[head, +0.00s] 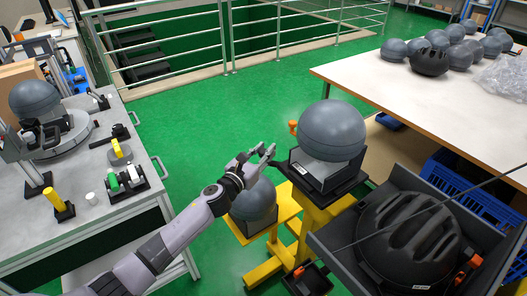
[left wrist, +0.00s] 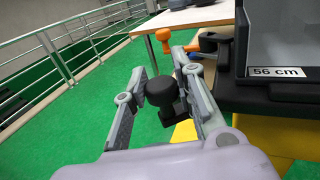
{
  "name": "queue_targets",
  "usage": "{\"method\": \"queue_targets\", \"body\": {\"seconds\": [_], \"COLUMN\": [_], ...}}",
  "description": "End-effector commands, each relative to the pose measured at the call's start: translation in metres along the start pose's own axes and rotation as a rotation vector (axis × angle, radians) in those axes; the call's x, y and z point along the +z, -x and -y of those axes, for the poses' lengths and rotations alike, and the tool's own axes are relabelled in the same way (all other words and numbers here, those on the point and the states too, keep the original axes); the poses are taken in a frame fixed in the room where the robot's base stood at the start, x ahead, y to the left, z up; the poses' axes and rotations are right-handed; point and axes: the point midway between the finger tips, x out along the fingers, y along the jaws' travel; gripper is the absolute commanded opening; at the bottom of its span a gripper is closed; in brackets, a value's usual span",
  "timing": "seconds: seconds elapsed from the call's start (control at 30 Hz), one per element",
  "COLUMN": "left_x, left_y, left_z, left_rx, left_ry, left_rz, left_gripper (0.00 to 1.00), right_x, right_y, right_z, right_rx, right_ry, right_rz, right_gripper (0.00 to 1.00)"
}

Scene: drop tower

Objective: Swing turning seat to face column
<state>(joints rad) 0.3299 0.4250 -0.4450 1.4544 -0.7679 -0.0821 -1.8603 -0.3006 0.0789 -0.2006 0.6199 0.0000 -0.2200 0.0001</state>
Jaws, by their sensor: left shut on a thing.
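The turning seat (head: 306,172) is a dark box-like cradle on a black plate atop a yellow stand. A large grey headform (head: 333,130) rests in it. In the left wrist view the seat (left wrist: 286,42) stands at the right, with a "56 cm" label on its side. My left gripper (head: 264,154) is at the left side of the seat. In the left wrist view its fingers (left wrist: 159,65) are shut on a black knob (left wrist: 160,92). The knob is hard to make out in the head view. I cannot tell which thing is the column. My right gripper is not in view.
A second grey headform (head: 254,202) sits lower on the yellow stand (head: 284,205). An orange knob (head: 293,127) shows behind the seat. A dark tray (head: 330,244) with a black helmet (head: 408,240) is at lower right. Tables flank both sides; green floor is open behind.

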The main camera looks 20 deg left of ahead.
Motion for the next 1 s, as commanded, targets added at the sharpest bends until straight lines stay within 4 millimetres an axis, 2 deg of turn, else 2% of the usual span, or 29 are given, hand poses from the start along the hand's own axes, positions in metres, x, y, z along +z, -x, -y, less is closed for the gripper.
{"method": "queue_targets", "body": {"seconds": [0.13, 0.7, 1.0], "left_x": [0.0, 0.0, -0.001], "left_y": [0.0, 0.001, 0.014], "left_z": [0.0, 0.0, 0.005], "left_rx": [0.001, 0.008, 0.078], "left_ry": [-0.001, -0.001, 0.001], "left_rz": [0.0, 0.0, -0.001], "left_gripper": [0.0, 0.0, 0.0], "right_x": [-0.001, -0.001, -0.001], "right_y": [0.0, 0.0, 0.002], "right_z": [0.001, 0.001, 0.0], "right_rx": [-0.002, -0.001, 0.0], "right_ry": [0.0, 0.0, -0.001], "right_rz": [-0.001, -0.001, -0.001], "right_gripper": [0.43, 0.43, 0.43]}}
